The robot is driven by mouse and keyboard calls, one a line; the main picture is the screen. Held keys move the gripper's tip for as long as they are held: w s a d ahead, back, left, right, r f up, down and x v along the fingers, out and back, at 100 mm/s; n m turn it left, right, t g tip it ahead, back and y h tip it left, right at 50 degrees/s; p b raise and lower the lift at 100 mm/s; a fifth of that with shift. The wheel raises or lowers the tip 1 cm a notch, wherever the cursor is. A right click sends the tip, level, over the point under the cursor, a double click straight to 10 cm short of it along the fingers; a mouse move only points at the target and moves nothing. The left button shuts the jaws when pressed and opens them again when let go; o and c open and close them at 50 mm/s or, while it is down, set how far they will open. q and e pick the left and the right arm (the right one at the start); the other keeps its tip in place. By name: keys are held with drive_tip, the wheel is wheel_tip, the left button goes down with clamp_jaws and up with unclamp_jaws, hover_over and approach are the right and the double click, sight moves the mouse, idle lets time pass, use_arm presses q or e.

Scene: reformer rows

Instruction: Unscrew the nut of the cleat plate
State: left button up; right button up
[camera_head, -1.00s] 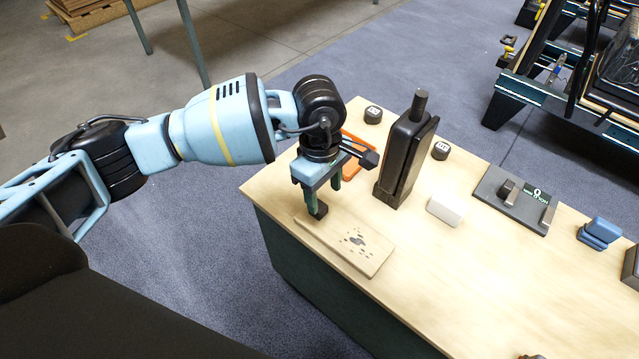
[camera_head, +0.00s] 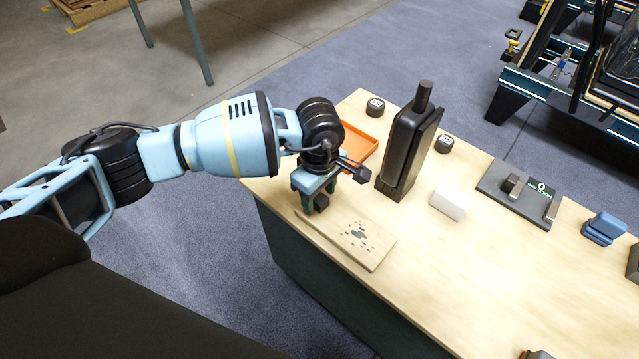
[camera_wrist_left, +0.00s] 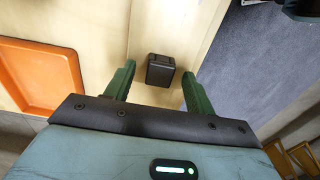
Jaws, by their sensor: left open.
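My left gripper (camera_head: 320,209) is open and points down over the far-left end of a pale wooden board (camera_head: 372,256) with small dark marks, which I take for the cleat plate. A black block (camera_head: 322,202), seemingly the nut, is at that end. In the left wrist view the black block (camera_wrist_left: 161,70) shows between and just beyond the two green fingers, with gaps on both sides. The fingers do not appear to touch it. Whether a thread or stud is under it is hidden. My right gripper is out of view.
An orange tray (camera_head: 372,143) lies behind the gripper. A tall black device (camera_head: 408,150) stands just right of it. A white block (camera_head: 449,203), a dark plate with a label (camera_head: 520,192) and blue pieces (camera_head: 602,228) are farther right. Bare tabletop lies between them.

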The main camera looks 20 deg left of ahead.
use_arm(q)
drive_tip(key=shift+f, duration=0.25)
